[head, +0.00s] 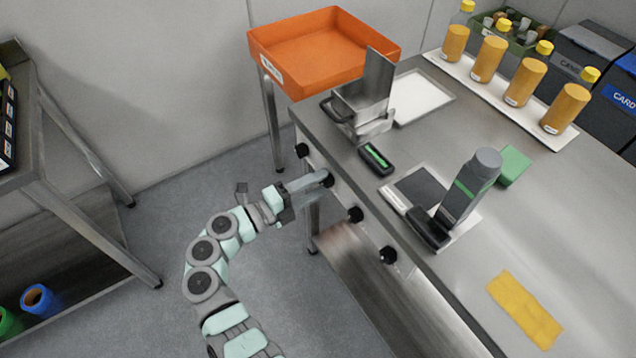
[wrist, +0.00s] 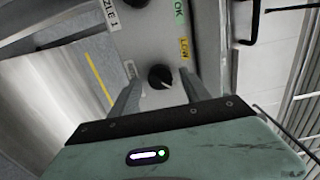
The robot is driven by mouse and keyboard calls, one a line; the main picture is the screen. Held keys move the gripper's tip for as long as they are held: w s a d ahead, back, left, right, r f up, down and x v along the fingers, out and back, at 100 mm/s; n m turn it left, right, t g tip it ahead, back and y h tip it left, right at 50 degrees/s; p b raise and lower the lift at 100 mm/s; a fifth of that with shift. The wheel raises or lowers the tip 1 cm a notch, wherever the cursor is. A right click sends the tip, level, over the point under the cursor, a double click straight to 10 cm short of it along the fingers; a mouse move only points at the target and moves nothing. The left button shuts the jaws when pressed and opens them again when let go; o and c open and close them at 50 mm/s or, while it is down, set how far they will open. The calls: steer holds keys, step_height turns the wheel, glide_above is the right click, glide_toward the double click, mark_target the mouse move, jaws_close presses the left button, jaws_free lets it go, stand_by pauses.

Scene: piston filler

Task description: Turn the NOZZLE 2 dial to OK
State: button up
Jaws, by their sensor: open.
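A black round dial (wrist: 161,76) on the metal front panel sits between the open fingers of my gripper (wrist: 160,84) in the wrist view. The fingers are on both sides of it; I cannot tell whether they touch it. Its own name label is too small to read. A label ending in "ZZLE 1" (wrist: 100,20) is beside the dial above it (wrist: 134,3). A green OK label (wrist: 180,12) and a yellow LOW label (wrist: 184,48) are at the right. In the head view my gripper (head: 314,182) is at the second dial (head: 327,179) of the table-front row.
Other dials are along the table's front edge, one further back (head: 302,150) and two nearer (head: 355,214) and (head: 388,255). An orange tray (head: 322,50) stands behind. The steel table (head: 440,120) holds bottles, a scanner-like device and a yellow cloth (head: 525,308).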

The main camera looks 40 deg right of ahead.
steer(key=w+a+p, duration=0.2)
steer(key=a, duration=0.8)
steer(key=shift+r, duration=0.1)
